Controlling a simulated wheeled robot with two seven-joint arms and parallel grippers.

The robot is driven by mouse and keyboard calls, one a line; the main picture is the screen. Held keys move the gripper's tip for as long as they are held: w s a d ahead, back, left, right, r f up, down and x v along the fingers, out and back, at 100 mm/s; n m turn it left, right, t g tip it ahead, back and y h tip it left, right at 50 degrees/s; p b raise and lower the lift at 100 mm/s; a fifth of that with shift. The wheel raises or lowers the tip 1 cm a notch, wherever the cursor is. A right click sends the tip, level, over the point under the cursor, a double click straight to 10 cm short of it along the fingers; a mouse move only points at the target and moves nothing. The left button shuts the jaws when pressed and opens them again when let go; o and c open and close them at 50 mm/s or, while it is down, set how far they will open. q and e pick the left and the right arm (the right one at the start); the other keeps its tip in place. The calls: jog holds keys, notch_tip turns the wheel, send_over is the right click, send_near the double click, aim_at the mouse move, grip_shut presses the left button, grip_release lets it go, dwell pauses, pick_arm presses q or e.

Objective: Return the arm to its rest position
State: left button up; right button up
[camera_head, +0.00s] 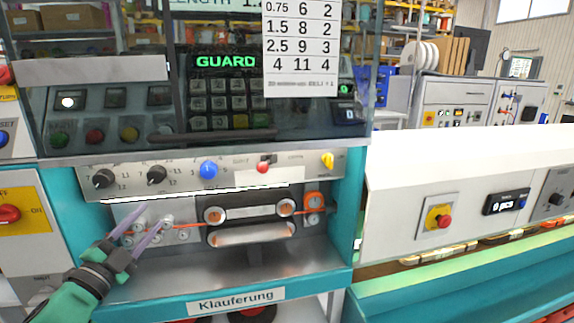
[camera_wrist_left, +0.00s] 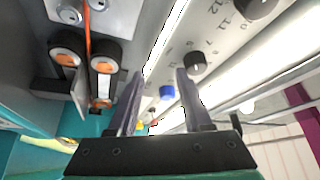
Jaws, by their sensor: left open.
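My left gripper (camera_head: 140,232) is in the lower left of the head view, in front of the machine's open bay. Its two purple-grey fingers are spread apart with nothing between them. In the left wrist view the gripper (camera_wrist_left: 158,90) also shows open and empty, with the knob panel and the rollers beyond its fingertips. My green left forearm comes in from the lower left corner. My right gripper shows in neither view.
The bay holds belt rollers (camera_head: 250,211) with an orange cable. Above are black knobs (camera_head: 156,175), a blue knob (camera_head: 208,169) and a keypad panel reading GUARD (camera_head: 226,62). The teal front ledge (camera_head: 172,309) lies below the bay. A red stop button (camera_head: 443,221) is at right.

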pick_arm(q)
jog(key=s+d+f+n+g+y, duration=0.1)
jog(key=s+f+n+g+y, duration=0.3)
jog(key=f, duration=0.7)
jog(key=s+f+n+g+y, duration=0.2)
jog(key=s+f+n+g, duration=0.3)
jog(key=f, duration=0.5)
jog(key=s+d+f+n+g+h, duration=0.1)
jog(key=s+d+f+n+g, duration=0.1)
jog(key=s+d+f+g, duration=0.4)
jog(key=s+d+f+n+g+h, duration=0.1)
jog(key=s+d+f+n+g, duration=0.1)
jog(key=s+f, duration=0.8)
jog(key=f, duration=0.9)
jog(key=s+f, duration=0.2)
jog(key=f, duration=0.9)
jog(key=s+a+f+g, duration=0.1)
jog(key=s+f, duration=0.5)
jog(key=s, duration=0.2)
jog(key=s+a+f+g, duration=0.1)
jog(key=s+a+f, duration=0.1)
jog(key=s+f, duration=0.5)
jog(key=shift+s+a, duration=0.25)
jog(key=shift+s, duration=0.4)
